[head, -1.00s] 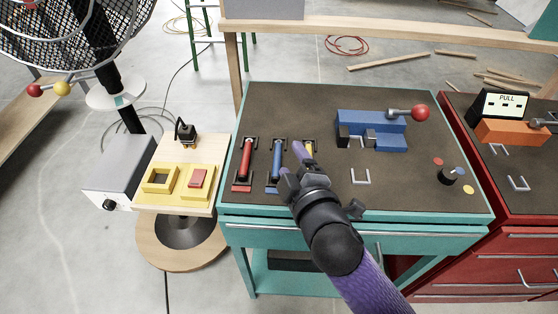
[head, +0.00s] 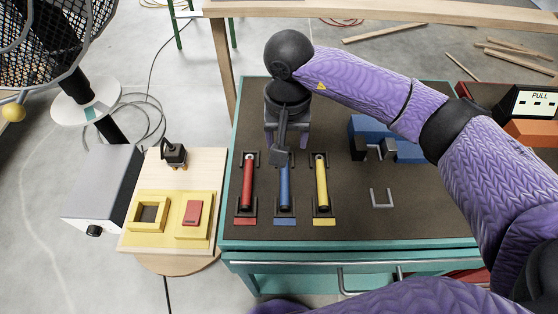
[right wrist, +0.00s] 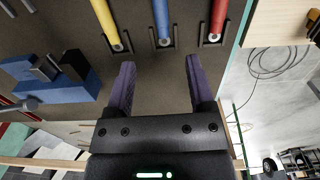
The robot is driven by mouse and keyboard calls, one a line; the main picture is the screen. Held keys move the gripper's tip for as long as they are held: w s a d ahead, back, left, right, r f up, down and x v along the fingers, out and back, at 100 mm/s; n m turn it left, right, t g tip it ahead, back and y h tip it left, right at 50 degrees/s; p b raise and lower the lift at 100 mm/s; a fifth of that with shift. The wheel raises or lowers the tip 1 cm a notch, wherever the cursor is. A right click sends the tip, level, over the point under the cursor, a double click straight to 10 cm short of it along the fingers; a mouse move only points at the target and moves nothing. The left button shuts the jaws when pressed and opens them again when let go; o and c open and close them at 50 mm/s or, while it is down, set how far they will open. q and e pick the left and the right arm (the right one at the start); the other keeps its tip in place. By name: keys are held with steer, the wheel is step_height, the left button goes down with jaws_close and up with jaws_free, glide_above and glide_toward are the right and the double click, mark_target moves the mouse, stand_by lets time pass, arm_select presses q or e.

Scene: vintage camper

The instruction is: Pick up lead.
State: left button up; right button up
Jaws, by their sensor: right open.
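No part is clearly marked as a lead. Three coloured rods lie side by side in black holders on the dark bench top: red (head: 248,183), blue (head: 284,187) and yellow (head: 321,182). My right gripper (head: 290,146) is at the far end of the blue rod, fingers apart with nothing between them. In the right wrist view the open fingers (right wrist: 160,65) point toward the end of the blue rod (right wrist: 163,20), with the yellow rod (right wrist: 105,22) and red rod (right wrist: 218,18) on either side. My left gripper is out of view.
A black plug-like part (head: 173,153) stands on the wooden board (head: 150,180) at left, near two yellow blocks (head: 185,215). A blue block fixture (head: 402,148) sits right of the rods, and a wooden rail (head: 400,13) runs behind. The bench top's front is mostly clear.

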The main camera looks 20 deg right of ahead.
mark_target(285, 181)
step_height(285, 181, down, 9)
steer(key=shift+s+a+f+b, duration=0.1)
steer(key=shift+s+b, duration=0.05)
steer(key=shift+b, duration=0.6)
jaws_close()
